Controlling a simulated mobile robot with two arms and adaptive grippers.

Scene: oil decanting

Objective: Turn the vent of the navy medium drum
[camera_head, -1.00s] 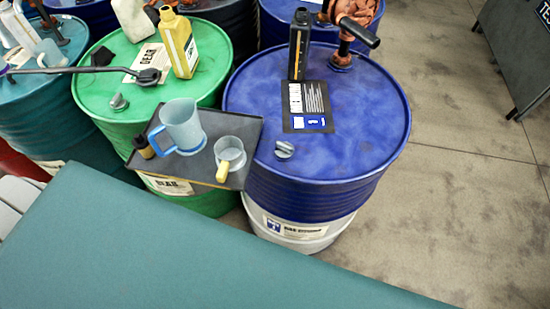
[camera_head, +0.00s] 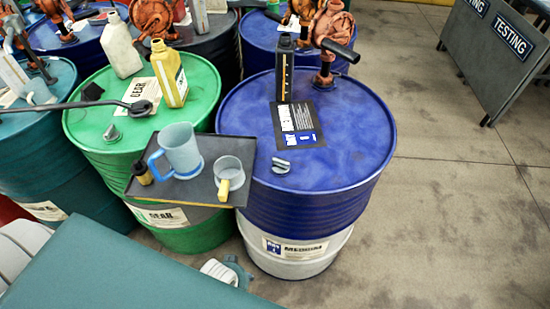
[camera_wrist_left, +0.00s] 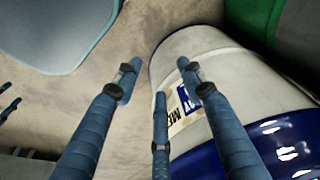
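The navy medium drum (camera_head: 340,140) stands upright right of centre in the head view, with a blue upper body and a white lower band. Its vent is a small grey knob (camera_head: 281,165) on the near part of the lid, just right of the black tray. My left gripper (camera_wrist_left: 157,75) is open and empty in the left wrist view. Its blue fingers are spread in front of the drum's white band and label (camera_wrist_left: 186,103), apparently not touching. The vent is not in that wrist view. A white and teal part, probably of my left arm, shows below the tray in the head view. My right gripper is not in view.
The black tray (camera_head: 160,190) holds a blue-handled jug (camera_head: 180,150) and a small cup (camera_head: 228,172) beside the vent. A dark bottle (camera_head: 285,70) and orange pump (camera_head: 330,45) stand farther back on the lid. A green drum (camera_head: 95,140) is left.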

